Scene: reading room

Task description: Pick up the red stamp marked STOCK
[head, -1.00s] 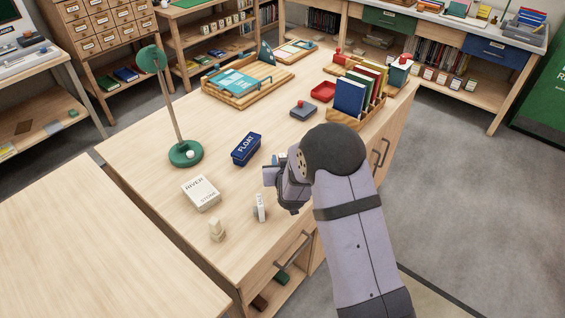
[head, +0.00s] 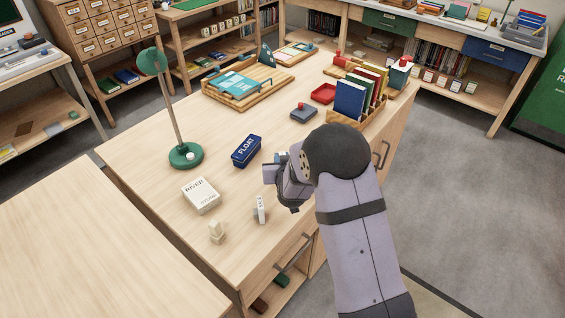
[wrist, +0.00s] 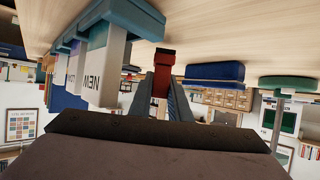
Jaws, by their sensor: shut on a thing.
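In the wrist view, which is upside down, my gripper (wrist: 165,97) is shut on a small red block (wrist: 163,72), the red stamp, with a dark end towards the tabletop. No marking on it can be read from here. Left of it, apart from it in the picture, is a blue holder (wrist: 140,14) with lettered white blocks; the block marked NEW (wrist: 93,78) is nearest. In the head view my gripper (head: 270,174) is low over the desk, right of the blue FLOAT box (head: 247,150). My arm hides the stamp there.
A white RIVER STONE box (head: 201,195), a pale wooden piece (head: 216,232) and a small white upright block (head: 260,209) stand in front. A green lamp (head: 187,155) is left. Behind are a stamp pad (head: 303,113), a red tray (head: 323,93) and a book rack (head: 372,118).

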